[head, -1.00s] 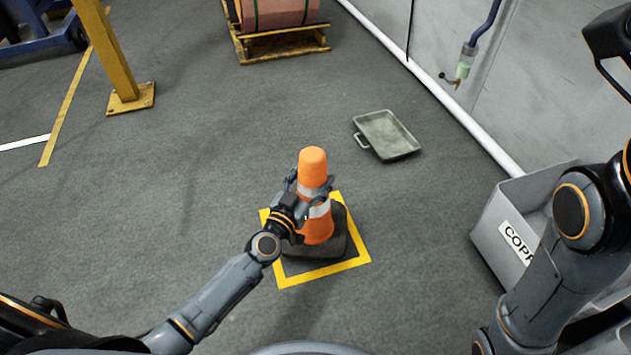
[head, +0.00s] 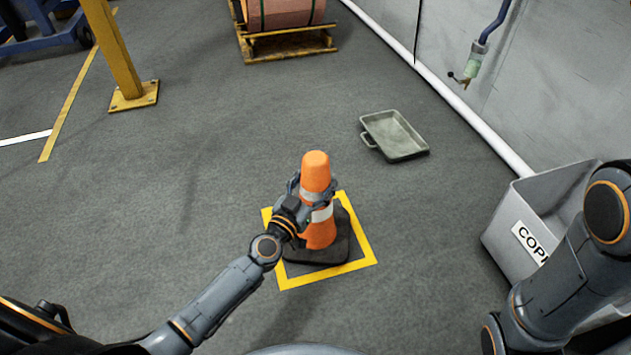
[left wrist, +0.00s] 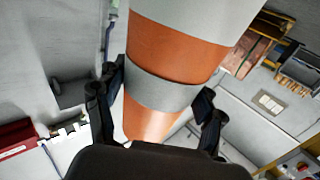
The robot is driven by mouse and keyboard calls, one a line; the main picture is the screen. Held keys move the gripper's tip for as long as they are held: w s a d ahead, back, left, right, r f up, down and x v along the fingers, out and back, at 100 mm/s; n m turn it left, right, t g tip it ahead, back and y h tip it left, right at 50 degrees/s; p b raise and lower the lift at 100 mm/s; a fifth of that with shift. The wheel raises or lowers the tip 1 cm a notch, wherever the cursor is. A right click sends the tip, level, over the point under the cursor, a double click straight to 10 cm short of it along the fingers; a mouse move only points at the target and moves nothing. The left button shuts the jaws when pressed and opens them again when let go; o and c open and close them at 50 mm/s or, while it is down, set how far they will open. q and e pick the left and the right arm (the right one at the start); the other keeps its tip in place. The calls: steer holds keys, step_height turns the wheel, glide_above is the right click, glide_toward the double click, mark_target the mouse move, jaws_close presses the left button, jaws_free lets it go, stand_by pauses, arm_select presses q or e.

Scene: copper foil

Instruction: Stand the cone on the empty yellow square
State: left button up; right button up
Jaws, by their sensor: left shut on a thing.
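The orange cone (head: 317,229) with white bands and a dark base stands upright inside the yellow square (head: 351,268) in the head view. My left gripper (head: 316,193) is shut on the cone's upper body, around a white band. In the left wrist view the cone (left wrist: 175,52) fills the middle, with the gripper's fingers (left wrist: 160,102) on both sides. My right gripper is out of view; only my right arm shows.
A grey tray (head: 395,134) lies on the floor beyond the square to the right. A grey bin (head: 512,262) with a label stands at the right by the wall. A yellow post (head: 122,60) and a pallet (head: 288,44) with a copper roll are farther back. Floor around the square is clear.

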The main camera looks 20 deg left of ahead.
arm_select(q)
steer(key=o, duration=1.8)
steer(key=shift+r, duration=0.1)
